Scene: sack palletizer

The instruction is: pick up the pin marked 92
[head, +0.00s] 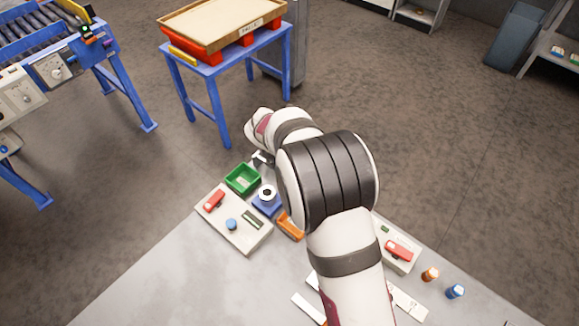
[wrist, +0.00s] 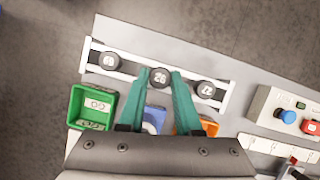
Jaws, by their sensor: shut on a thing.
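A white rack (wrist: 128,74) in the wrist view holds three dark round pins with white marks. The middle pin (wrist: 160,78) reads like 26 in this picture, which is 92 upside down. The left pin (wrist: 109,61) looks like 69, and the right pin (wrist: 206,89) looks like 72. My gripper (wrist: 161,77) has its two teal fingers shut on the middle pin, one on each side. The pin still appears in line with the rack; whether it is lifted cannot be told. In the head view my arm hides the rack and pins.
A green bin (wrist: 76,107) with marked pieces, a blue holder (wrist: 155,113) and an orange bin (wrist: 207,126) lie close below the rack. A control box with a blue knob (wrist: 287,117) stands to the right. A blue table (head: 213,71) stands beyond the bench.

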